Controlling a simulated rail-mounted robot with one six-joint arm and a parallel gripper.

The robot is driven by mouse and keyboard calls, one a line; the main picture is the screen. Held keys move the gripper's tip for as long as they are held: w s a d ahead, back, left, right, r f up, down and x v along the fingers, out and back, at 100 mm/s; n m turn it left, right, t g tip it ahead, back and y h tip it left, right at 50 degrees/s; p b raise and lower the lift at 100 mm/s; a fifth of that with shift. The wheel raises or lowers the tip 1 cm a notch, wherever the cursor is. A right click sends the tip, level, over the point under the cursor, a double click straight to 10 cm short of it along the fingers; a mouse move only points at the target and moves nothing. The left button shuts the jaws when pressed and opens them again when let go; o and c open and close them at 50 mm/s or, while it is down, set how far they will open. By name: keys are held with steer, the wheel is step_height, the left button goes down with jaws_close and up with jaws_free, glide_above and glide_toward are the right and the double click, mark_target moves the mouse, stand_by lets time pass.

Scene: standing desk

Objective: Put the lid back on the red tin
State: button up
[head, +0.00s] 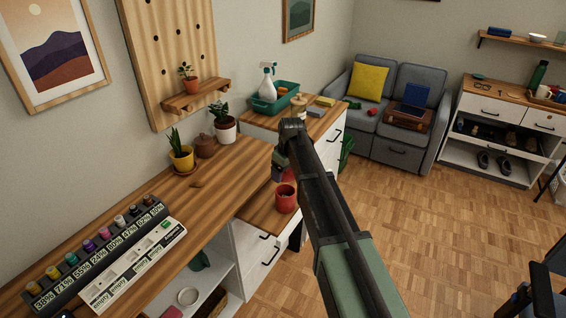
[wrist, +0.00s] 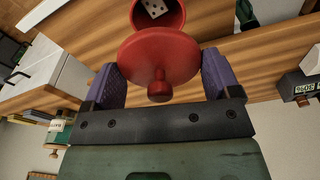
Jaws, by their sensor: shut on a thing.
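The red lid (wrist: 158,58), a round disc with a knob, is between the two purple fingers of my gripper (wrist: 160,76) in the wrist view. The open red tin (wrist: 179,20) shows just beyond the lid at the top, with a white dotted piece (wrist: 154,8) inside. The lid covers part of the tin's near side and is not seated over its mouth; I cannot tell the gap. In the head view the red tin (head: 286,201) stands upright on a lower wooden top, with my gripper (head: 279,174) just above and behind it, partly hidden by my arm.
The long wooden desk (head: 215,185) rises left of the tin, with a label-maker-like rack (head: 95,255), potted plants (head: 182,157) and a brown jar (head: 206,146). A green tray (head: 274,101) with a spray bottle (head: 268,80) stands behind.

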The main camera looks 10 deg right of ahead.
steer(key=shift+f, duration=0.15)
steer(key=shift+w+f+b, duration=0.1)
steer(key=shift+f+b, duration=0.15)
steer(key=shift+b, duration=0.05)
step_height(320, 180, down, 6)
steer(key=b, duration=0.5)
steer(key=shift+r+b, duration=0.15)
steer(key=shift+b, duration=0.25)
stand_by(0.9)
steer(key=o, duration=0.8)
steer(key=shift+c, duration=0.2)
step_height(320, 180, up, 7)
steer(key=p, duration=0.7)
